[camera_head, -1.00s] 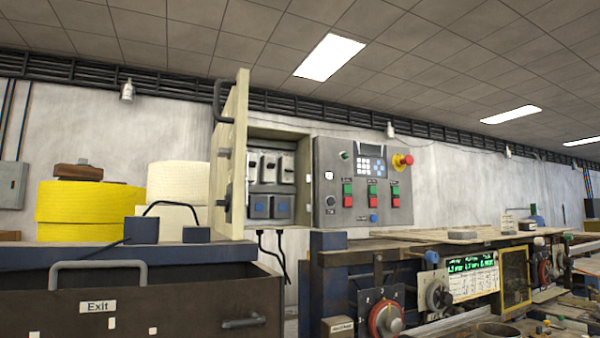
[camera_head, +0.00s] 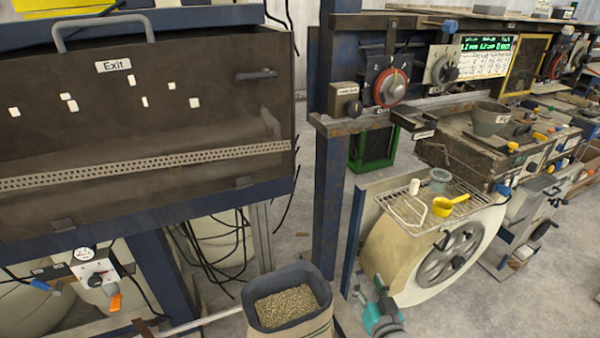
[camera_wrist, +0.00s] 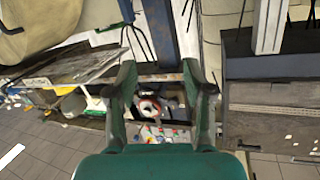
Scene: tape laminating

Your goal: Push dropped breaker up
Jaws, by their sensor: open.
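No breaker shows in either view now. The open breaker cabinet is also outside both views. My gripper (camera_wrist: 160,72) shows in the wrist view with its two green and grey fingers spread wide apart. It is empty. Behind the gap between the fingers lie a blue post (camera_wrist: 160,28) and a small red and white round part, too small to name surely.
A dark machine with an Exit label (camera_head: 114,66) fills the left. A blue post (camera_head: 328,190) stands mid-picture beside a red rotary knob (camera_head: 390,87). A sack of grains (camera_head: 287,305) and a large wheel (camera_head: 448,256) stand low. Bare floor shows at the right.

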